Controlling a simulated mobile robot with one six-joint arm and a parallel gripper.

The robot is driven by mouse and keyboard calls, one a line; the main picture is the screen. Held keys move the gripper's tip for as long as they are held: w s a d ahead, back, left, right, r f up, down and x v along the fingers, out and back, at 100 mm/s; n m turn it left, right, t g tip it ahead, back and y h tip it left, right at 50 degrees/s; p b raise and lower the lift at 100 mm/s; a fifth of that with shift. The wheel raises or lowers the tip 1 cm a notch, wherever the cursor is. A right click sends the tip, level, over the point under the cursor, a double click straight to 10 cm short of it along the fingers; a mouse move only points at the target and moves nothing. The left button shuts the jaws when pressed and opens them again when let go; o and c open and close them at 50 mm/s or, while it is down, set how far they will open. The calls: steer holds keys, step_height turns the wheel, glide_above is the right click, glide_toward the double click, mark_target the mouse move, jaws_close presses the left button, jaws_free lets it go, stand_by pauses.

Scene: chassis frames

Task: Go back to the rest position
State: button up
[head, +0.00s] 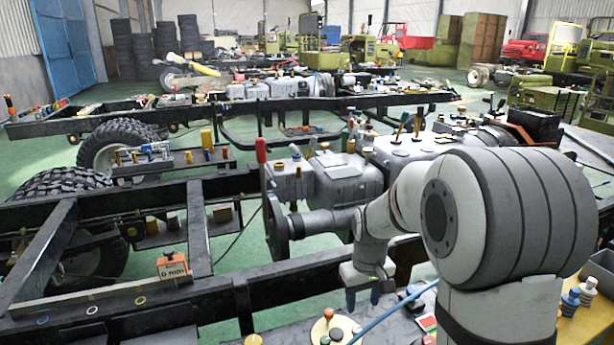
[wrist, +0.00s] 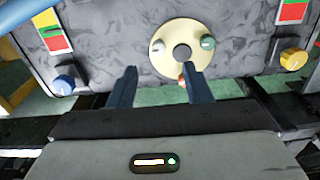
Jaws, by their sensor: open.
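My gripper (head: 362,298) hangs from my arm at the lower middle of the head view, fingers down. Its two dark blue fingers stand apart with nothing between them, as the wrist view (wrist: 157,88) also shows. In the head view it is above the front edge of a grey work surface. A cream disc (head: 318,329) with small coloured knobs lies on that surface, left of the fingers. In the wrist view the disc (wrist: 180,28) is just beyond the fingertips, with a dark round centre.
Black chassis rails (head: 110,318) run across the front, with a grey engine block (head: 345,178) behind the gripper. A blue rod (head: 400,312) lies at the lower middle. Blue and yellow knobs flank the disc in the wrist view.

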steer(key=s+r+m+t+p, duration=0.2)
steer(key=s+r+m+p, duration=0.1)
steer(key=s+r+p, duration=1)
steer(key=s+r, duration=0.6)
steer(key=r, duration=0.3)
steer(key=shift+s+r, duration=0.35)
